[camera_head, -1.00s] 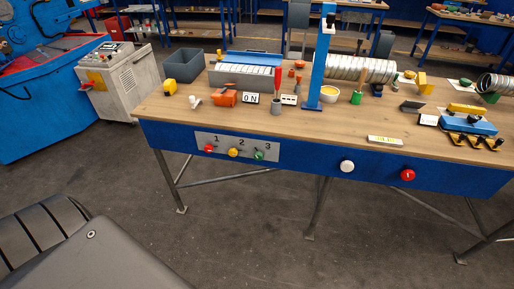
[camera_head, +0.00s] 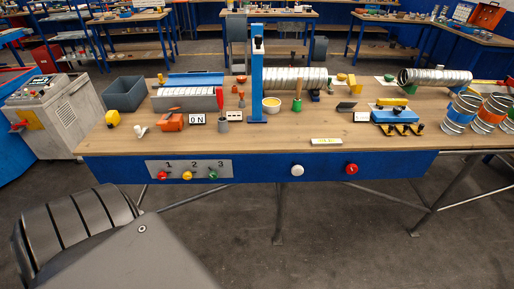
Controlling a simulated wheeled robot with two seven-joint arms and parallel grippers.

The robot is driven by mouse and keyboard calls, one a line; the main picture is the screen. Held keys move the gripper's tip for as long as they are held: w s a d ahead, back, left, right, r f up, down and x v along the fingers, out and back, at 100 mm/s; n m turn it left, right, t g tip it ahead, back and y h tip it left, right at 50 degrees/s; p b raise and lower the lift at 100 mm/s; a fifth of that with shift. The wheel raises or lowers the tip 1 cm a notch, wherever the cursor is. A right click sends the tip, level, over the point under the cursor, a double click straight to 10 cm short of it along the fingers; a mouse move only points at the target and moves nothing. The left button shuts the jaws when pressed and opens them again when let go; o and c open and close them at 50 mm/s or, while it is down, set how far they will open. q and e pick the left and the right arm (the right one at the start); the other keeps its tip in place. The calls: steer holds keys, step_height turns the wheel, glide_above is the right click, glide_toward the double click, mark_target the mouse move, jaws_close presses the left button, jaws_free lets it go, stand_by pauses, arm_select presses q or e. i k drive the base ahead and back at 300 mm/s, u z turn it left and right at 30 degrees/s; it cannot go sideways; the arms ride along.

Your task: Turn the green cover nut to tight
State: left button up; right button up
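I cannot tell for sure which green part is the cover nut. A small green knob (camera_head: 213,175) sits under the number 3 on the grey panel at the bench's front edge. Beside it are a yellow knob (camera_head: 187,175) under 2 and a red knob (camera_head: 162,175) under 1. A green-based piece with a brown handle (camera_head: 297,96) stands upright on the bench. Another small green part (camera_head: 390,78) shows near the left end of the spiral duct (camera_head: 435,77). Neither of my grippers is in view.
The wooden bench (camera_head: 270,143) carries a blue post (camera_head: 257,75), a grey bin (camera_head: 125,94), a red-handled tool in a cup (camera_head: 221,108) and banded duct pieces (camera_head: 461,112) at right. A white button (camera_head: 297,170) and a red button (camera_head: 351,169) are on its front.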

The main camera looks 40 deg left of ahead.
mark_target(213, 175)
steer(key=z, duration=1.55)
steer(key=i, duration=0.4)
steer(key=u, duration=2.35)
